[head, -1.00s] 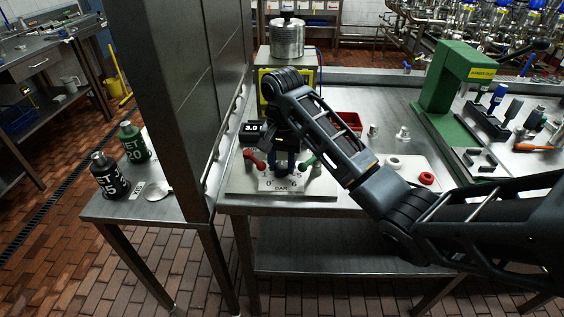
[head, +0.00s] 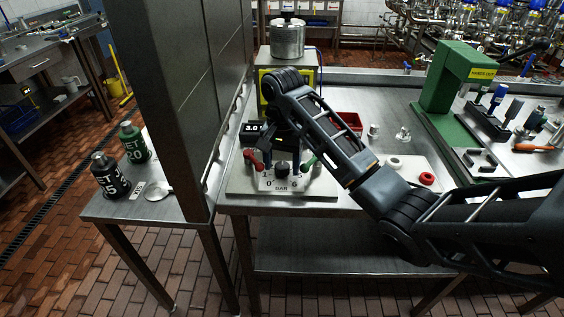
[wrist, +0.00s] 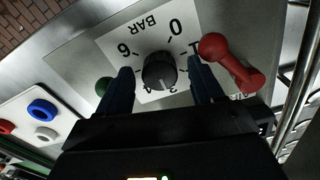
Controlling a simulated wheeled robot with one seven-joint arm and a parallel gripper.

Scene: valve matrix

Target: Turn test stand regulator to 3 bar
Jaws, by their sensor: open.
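The regulator knob (head: 282,169) is black and sits on a white dial plate (head: 268,184) marked in BAR. In the wrist view the knob (wrist: 159,71) has a white pointer mark facing the bottom of the picture, towards numerals partly hidden by my gripper. The 0 and 6 are readable. The small display (head: 252,127) reads 3.0. My gripper (head: 282,161) is open, its fingers apart on either side of the knob; the wrist view shows gaps between the knob and both fingers (wrist: 162,88).
A red-handled lever (head: 250,156) stands left of the dial and a green-handled one (head: 308,165) right. A white board with rings (head: 408,172) and a green press (head: 445,80) lie further right. A tall metal panel (head: 185,100) stands close on the left.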

